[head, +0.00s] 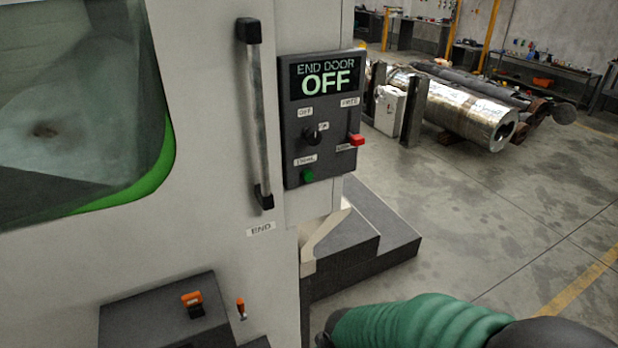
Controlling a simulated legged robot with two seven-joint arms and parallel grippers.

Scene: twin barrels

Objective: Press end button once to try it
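A dark control panel (326,100) is fixed to the white machine beside its door. Its lit display (327,80) reads "END DOOR OFF". A small green button (308,175) sits at the panel's lower left, under a small white label that I cannot read surely. Nothing touches the panel. My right arm shows at the bottom right as a green ribbed sleeve with dark ends; its fingers are not visible. My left gripper is out of view.
A vertical door handle (257,115) stands out left of the panel, above an "END" label (260,229). A dark box (170,315) with an orange switch juts out at lower left. A dark step (365,245) lies below right. Metal cylinders (465,110) lie behind; the floor at right is clear.

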